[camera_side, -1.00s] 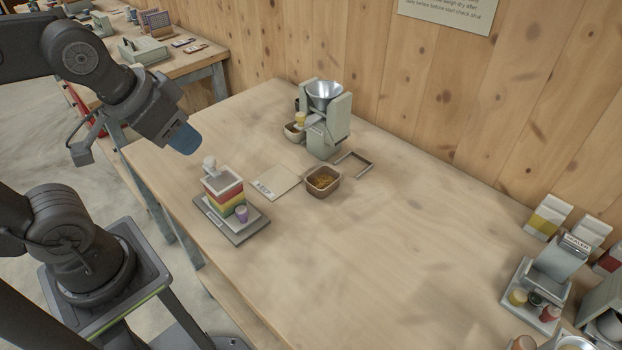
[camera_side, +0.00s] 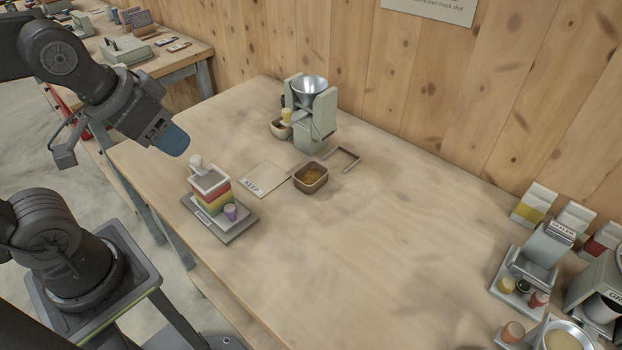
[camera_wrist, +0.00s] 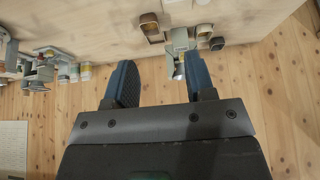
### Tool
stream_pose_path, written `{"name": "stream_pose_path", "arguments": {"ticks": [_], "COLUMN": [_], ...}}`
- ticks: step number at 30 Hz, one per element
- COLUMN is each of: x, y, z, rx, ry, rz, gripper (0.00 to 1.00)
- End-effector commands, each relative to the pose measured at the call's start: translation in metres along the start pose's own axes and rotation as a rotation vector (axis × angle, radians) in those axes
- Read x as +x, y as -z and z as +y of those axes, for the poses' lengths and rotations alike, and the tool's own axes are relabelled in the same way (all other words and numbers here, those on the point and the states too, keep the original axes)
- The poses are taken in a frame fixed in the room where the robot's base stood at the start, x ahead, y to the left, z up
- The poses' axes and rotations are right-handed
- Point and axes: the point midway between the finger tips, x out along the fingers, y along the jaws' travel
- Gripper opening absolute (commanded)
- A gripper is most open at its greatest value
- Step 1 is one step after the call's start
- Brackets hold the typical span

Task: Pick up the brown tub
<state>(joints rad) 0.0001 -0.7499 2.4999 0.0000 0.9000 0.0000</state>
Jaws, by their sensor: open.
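The brown tub (camera_side: 311,178), a small square tub with yellowish-brown feed in it, stands upright on the table in front of the grey mixer (camera_side: 311,115). In the wrist view, a brown tub (camera_wrist: 151,27) shows near the top centre, beyond my fingertips. My gripper (camera_side: 172,141) is up at the left in the side view, well away from the tub and above the table's near edge. In the wrist view, my gripper (camera_wrist: 160,75) has its two blue fingers apart with nothing held between them.
A card marked KEEP (camera_side: 264,179) lies left of the tub, and a dark open frame (camera_side: 342,158) lies to its right. A coloured stack (camera_side: 210,192) stands on a base nearer me. The table's middle right is clear.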

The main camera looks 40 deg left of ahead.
Motion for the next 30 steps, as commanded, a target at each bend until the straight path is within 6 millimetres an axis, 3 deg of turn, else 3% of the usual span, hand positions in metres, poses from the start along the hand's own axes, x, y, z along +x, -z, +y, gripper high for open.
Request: {"name": "stream_pose_path", "arguments": {"ticks": [7,17,23,30], "x": [0.0,0.001,0.015,0.066], "y": [0.0,0.008,0.055,0.12], "z": [0.0,0.001,0.007,0.021], "rx": [0.0,-0.001,-0.004,-0.011], "ry": [0.0,-0.002,-0.01,-0.013], "rz": [0.0,-0.017,-0.115,-0.263], "gripper": [0.74,0.74,0.74,0.74]}}
